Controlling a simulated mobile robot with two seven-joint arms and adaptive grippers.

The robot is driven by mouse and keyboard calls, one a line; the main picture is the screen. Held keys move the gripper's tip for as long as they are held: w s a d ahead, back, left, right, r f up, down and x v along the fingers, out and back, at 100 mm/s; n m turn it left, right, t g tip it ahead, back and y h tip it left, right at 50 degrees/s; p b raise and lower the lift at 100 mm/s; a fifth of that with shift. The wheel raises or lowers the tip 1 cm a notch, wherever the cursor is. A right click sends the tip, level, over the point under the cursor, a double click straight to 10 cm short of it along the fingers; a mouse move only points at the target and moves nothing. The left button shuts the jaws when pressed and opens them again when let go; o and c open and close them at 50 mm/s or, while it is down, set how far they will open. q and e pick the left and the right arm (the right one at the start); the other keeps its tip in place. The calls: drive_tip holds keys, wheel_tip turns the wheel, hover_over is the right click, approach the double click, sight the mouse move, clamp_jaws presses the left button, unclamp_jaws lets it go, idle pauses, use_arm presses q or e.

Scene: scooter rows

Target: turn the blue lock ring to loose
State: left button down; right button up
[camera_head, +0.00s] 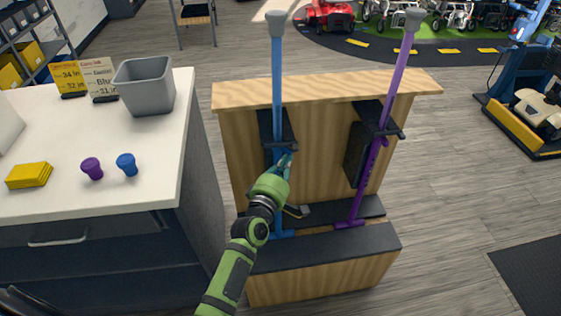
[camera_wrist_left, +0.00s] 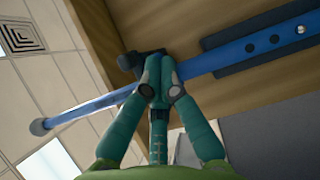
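The blue pole (camera_head: 277,85) stands upright with a grey cap on top, against a wooden stand. A black clamp (camera_head: 281,147) with a side lever crosses it; the clamp also shows in the left wrist view (camera_wrist_left: 142,61). I cannot make out the blue lock ring clearly; it may be hidden behind my fingers near the clamp. My left gripper (camera_head: 284,165) is at the pole just below the clamp, and in the left wrist view (camera_wrist_left: 160,70) its fingertips are together in front of the pole. Nothing shows between them. My right gripper is out of view.
A purple pole (camera_head: 398,80) with its own clamp stands to the right on the same wooden stand (camera_head: 320,98). A white counter (camera_head: 120,195) at left holds a grey bin (camera_head: 145,85), a purple knob (camera_head: 92,168), a blue knob (camera_head: 127,165) and yellow signs.

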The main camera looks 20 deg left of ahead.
use_arm(q)
drive_tip(key=shift+w+d, duration=0.2)
drive_tip(key=shift+d, duration=0.05)
idle(0.8)
idle(0.4)
